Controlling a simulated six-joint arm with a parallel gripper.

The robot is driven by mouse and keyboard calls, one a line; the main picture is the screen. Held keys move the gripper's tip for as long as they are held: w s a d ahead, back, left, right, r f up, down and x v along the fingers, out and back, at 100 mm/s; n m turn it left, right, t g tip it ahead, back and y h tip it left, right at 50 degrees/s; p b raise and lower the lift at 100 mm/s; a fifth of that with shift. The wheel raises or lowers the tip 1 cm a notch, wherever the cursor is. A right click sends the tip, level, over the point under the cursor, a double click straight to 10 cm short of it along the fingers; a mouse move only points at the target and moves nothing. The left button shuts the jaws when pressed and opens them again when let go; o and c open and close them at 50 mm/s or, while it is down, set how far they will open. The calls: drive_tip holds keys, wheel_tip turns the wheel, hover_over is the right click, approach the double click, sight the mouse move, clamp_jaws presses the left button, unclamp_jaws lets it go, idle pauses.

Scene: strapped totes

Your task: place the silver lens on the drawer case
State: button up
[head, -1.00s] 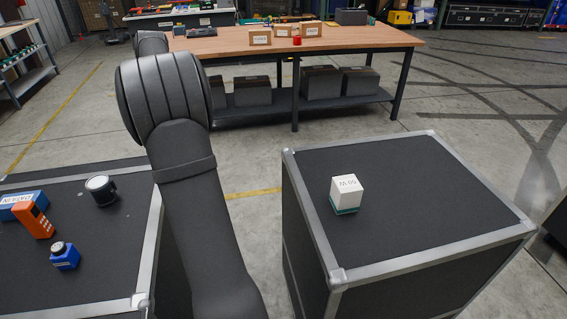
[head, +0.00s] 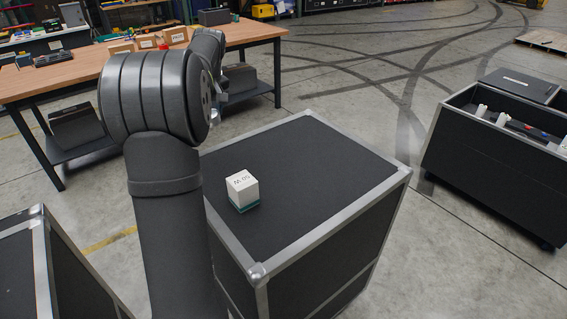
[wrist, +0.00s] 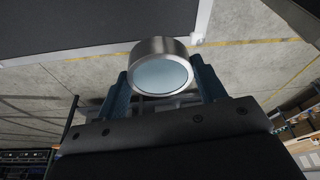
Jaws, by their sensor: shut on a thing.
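The silver lens (wrist: 161,73), a short metal cylinder with a pale blue glass face, shows in the wrist view. My gripper (wrist: 164,86) is shut on it, with one blue finger on each side, and the lens is off any surface. In the head view my arm hides the gripper and the lens. A black case with an open, divided top (head: 462,125) stands at the right of the head view, with small white, red and blue things inside. Whether this is the drawer case I cannot tell for sure.
A black case with silver edges (head: 310,165) stands in the middle, with a white and green box (head: 243,190) on its top; the rest of that top is clear. Another case's corner (head: 40,225) shows at left. A wooden workbench (head: 75,75) is behind.

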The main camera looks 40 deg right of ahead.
drive_tip(key=s+d+m+h, duration=0.1)
drive_tip(key=s+d+m, duration=0.4)
drive_tip(key=s+d, duration=1.3)
hover_over(264, 158)
drive_tip(key=f, duration=0.8)
drive_tip(key=s+f, duration=0.1)
drive_tip(key=f, duration=0.3)
drive_tip(key=shift+f, duration=0.25)
drive_tip(key=shift+s+x, duration=0.2)
drive_tip(key=shift+x, duration=0.75)
drive_tip(key=shift+s+x, duration=0.25)
drive_tip(key=shift+x, duration=0.75)
drive_tip(key=shift+f, duration=0.2)
drive_tip(key=shift+f, duration=0.15)
drive_tip(key=o, duration=1.1)
drive_tip(key=shift+o, duration=0.2)
